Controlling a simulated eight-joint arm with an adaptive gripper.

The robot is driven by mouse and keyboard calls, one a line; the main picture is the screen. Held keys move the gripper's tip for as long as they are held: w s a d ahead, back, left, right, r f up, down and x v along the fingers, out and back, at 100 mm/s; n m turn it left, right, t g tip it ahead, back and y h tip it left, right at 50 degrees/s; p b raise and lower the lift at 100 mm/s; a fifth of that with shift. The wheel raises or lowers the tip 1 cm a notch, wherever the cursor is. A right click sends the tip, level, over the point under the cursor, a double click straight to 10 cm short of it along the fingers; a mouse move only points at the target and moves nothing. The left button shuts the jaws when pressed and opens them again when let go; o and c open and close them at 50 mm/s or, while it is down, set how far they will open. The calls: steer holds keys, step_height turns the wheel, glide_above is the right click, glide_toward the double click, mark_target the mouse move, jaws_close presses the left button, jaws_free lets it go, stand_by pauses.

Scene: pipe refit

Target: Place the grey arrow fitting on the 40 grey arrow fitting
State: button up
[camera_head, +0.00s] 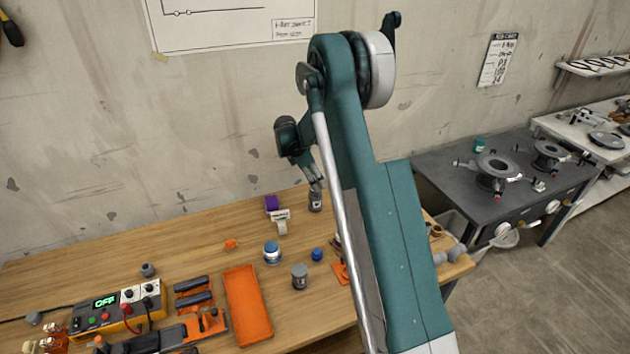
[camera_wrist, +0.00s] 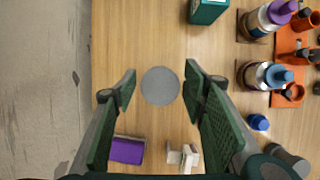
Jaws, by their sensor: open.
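A dark grey round-topped piece (camera_head: 315,202) stands on the wooden table near the wall; in the wrist view its flat grey disc top (camera_wrist: 160,86) shows. My gripper (camera_head: 317,184) is open and points down at it. In the wrist view my fingertips (camera_wrist: 160,84) lie on either side of the disc, with a gap at each side. A grey can-like piece (camera_head: 300,277) with a pale label stands near the front. A small grey fitting (camera_head: 148,269) lies at the left, by the meter. No arrow or number 40 is readable, so I cannot tell which piece is which.
A purple block (camera_head: 271,203) and a white label stand (camera_head: 281,219) are just left of my gripper. A blue-topped jar (camera_head: 272,253), a blue cap (camera_head: 316,254) and an orange tray (camera_head: 247,305) are nearer the front. Bottles with purple and blue caps (camera_wrist: 280,75) stand at the wrist view's right.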

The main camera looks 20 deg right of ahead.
steer(key=shift+r, duration=0.15)
steer(key=v, duration=1.2)
stand_by(0.5)
